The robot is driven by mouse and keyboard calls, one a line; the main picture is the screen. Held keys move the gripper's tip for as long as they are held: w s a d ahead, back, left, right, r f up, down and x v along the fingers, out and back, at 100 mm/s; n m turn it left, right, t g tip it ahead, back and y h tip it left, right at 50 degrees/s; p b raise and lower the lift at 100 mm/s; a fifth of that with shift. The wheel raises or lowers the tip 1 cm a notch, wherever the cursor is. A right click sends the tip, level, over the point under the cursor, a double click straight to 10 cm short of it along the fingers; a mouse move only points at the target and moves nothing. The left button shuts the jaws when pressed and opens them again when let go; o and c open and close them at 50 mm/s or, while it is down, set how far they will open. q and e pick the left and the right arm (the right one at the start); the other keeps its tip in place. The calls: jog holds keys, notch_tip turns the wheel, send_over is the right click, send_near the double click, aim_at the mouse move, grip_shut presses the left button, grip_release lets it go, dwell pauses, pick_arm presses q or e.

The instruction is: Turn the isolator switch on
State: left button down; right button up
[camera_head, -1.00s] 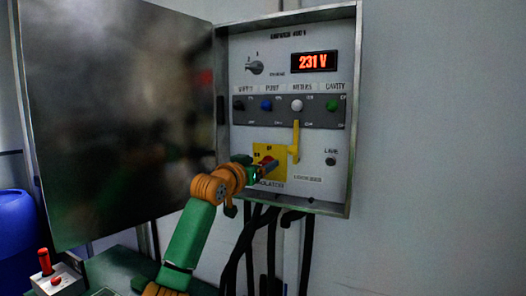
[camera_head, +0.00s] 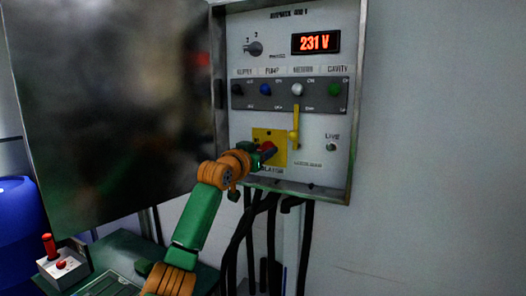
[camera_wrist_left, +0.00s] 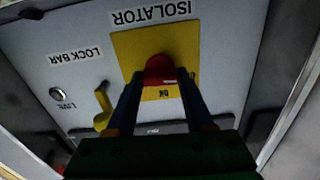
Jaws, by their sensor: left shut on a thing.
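The isolator switch is a red knob (camera_head: 267,146) on a yellow plate (camera_head: 282,156), low in the open grey cabinet. My left gripper (camera_head: 262,150) is at the knob, and my arm hides part of the plate and its label. In the left wrist view, which shows the panel upside down, the two fingers (camera_wrist_left: 160,88) close on the sides of the red knob (camera_wrist_left: 159,66). The yellow lock bar (camera_head: 295,126) stands upright just right of the plate; it also shows in the wrist view (camera_wrist_left: 103,106). My right gripper is not in view.
A lit display (camera_head: 316,42) reads 231 V. A row of coloured knobs (camera_head: 297,89) is above the isolator. The cabinet door (camera_head: 110,120) stands open at left. Black cables (camera_head: 245,235) hang below. A box with a red handle (camera_head: 62,263) is at lower left.

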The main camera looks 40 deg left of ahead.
pick_arm(q)
jog(key=m, duration=0.8)
jog(key=shift+d+m, duration=0.1)
jog(key=shift+m, duration=0.2)
jog(key=m, duration=0.4)
jog(key=shift+f, duration=0.15)
jog(key=m, duration=0.4)
jog(key=shift+w+f+m, duration=0.1)
jog(key=shift+f+m, duration=0.1)
jog(key=shift+m, duration=0.1)
jog(key=shift+f, duration=0.2)
jog(key=shift+c, duration=2.1)
grip_release()
jog(key=shift+d+r, duration=0.1)
jog(key=shift+o, duration=0.7)
jog(key=shift+d+r, duration=0.15)
jog(key=shift+r, duration=0.1)
jog(key=shift+s, duration=0.2)
